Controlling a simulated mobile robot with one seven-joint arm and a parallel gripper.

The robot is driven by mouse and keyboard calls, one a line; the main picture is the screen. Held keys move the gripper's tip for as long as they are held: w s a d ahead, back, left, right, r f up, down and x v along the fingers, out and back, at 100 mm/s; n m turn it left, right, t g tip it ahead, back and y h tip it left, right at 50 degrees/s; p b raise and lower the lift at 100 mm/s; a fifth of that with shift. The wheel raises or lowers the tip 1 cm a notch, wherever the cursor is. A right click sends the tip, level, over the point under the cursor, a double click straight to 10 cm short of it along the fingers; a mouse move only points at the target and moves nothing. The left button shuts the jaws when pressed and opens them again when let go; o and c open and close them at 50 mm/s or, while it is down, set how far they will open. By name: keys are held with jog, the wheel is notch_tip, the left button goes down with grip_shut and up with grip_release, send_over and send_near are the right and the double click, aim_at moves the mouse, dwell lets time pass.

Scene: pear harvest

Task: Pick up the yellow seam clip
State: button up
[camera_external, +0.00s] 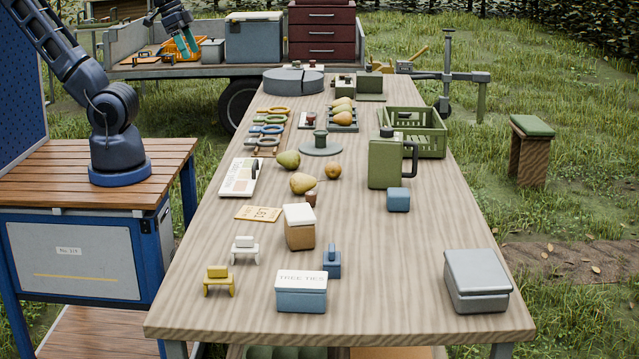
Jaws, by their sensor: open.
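A small yellow clip (218,282), shaped like a little bench with a block on top, stands on the long wooden table (390,290) near its front left edge. It appears to be the yellow seam clip. A similar white clip (244,251) stands just behind it. My gripper (178,50) hangs at the top left, with its teal fingers pointing down in front of the trailer. It is open, seems empty, and is far from the yellow clip. The middle of my arm is out of the picture.
A "TREE TIES" box (301,298), a blue block with a knob (332,264) and a white-lidded box (299,232) stand right of the clips. Pears (303,183), a green jug (385,165) and a green crate (432,143) lie farther back. The table's front right centre is clear.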

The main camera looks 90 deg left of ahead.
jog(key=shift+w, duration=0.1)
jog(key=w+d+f+m+g, duration=0.1)
jog(key=w+d+f+m, duration=0.4)
jog(key=w+d, duration=0.45)
jog(key=w+d+f+m, duration=0.4)
jog(key=w+d+f, duration=0.1)
jog(key=w+d, duration=0.5)
jog(key=m+g+h, duration=0.3)
jog(key=m+h, duration=0.2)
jog(key=m, duration=0.3)
send_near(218, 279)
jog(key=shift+y, duration=0.3)
jog(key=d+f, duration=0.2)
jog(key=f, duration=0.1)
jog(key=shift+w+d+f, duration=0.3)
jog(key=shift+d, duration=0.1)
jog(key=shift+a+x, duration=0.15)
jog(key=shift+x, duration=1.25)
jog(key=shift+a+x, duration=0.15)
jog(key=shift+x, duration=1.25)
jog(key=shift+s+f, duration=0.15)
jog(key=shift+s, duration=0.05)
jog(key=c, duration=1)
jog(key=shift+c, duration=0.2)
